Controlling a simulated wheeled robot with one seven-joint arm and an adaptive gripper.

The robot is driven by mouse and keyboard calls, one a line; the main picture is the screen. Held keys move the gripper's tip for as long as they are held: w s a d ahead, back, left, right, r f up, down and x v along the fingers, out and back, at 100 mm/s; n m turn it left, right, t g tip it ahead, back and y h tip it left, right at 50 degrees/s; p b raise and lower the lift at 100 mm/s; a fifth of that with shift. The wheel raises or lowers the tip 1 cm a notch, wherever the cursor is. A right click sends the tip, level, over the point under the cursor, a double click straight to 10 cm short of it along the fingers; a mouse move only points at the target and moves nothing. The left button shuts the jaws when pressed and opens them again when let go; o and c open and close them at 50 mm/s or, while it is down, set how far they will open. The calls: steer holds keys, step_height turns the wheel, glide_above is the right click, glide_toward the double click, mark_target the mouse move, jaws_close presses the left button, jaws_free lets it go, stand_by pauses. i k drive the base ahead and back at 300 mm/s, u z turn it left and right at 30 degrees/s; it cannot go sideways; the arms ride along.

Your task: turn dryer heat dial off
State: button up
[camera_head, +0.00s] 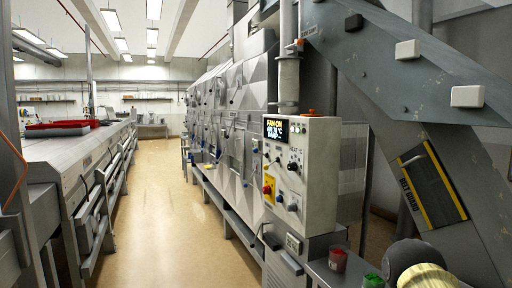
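A pale control box (320,180) is mounted on the dryer hood, right of the picture's centre. A small dark dial (293,166) sits under lettering that seems to read "HEAT °C". Its pointer setting is too small to read. A lit display (275,129) above it reads "FAN ON" and what looks like an air temperature line. Other small dark knobs (279,198) sit lower on the same face. My gripper is not in view; a rounded dark and cream shape at the lower right edge may be part of my arm. Nothing visible touches the dial.
A red knob (267,189) on a yellow plate is left of the dials. A red-topped jar (338,260) and a green one (373,281) stand below the box. A sloped grey chute (385,75) fills the right. The tan aisle floor (170,215) is clear.

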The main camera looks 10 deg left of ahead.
mark_target(293, 166)
steer(key=u, duration=0.6)
steer(key=i, duration=1.15)
steer(key=z, duration=0.25)
